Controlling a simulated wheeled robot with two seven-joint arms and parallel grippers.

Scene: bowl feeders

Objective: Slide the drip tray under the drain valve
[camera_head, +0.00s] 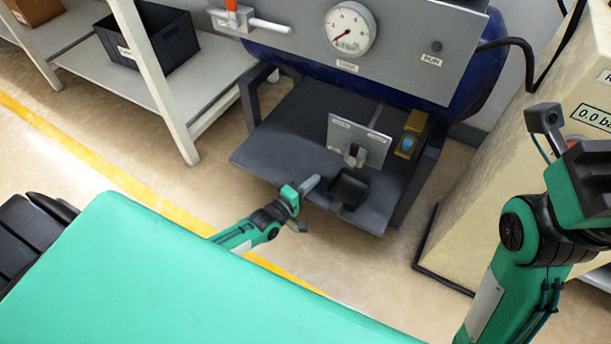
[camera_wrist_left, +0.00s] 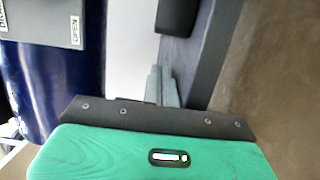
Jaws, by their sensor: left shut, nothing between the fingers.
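The drip tray (camera_head: 347,189) is a small black open tray on the dark platform, near its front edge. The drain valve (camera_head: 354,156) is a small grey fitting on the light plate (camera_head: 345,136), just behind the tray. My left gripper (camera_head: 311,184) is shut and empty, at the platform's front edge to the left of the tray, apart from it. In the left wrist view its fingers (camera_wrist_left: 163,88) are together, and a dark block at the top, likely the tray (camera_wrist_left: 178,14), is cut off. My right arm shows at the right; its fingers are not seen.
The dark platform (camera_head: 285,135) is clear left of the tray. A brass block with a blue part (camera_head: 409,145) stands right of the plate. A panel with a gauge (camera_head: 350,28) overhangs behind. A beige cabinet (camera_head: 500,175) stands right, a shelf (camera_head: 185,85) left.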

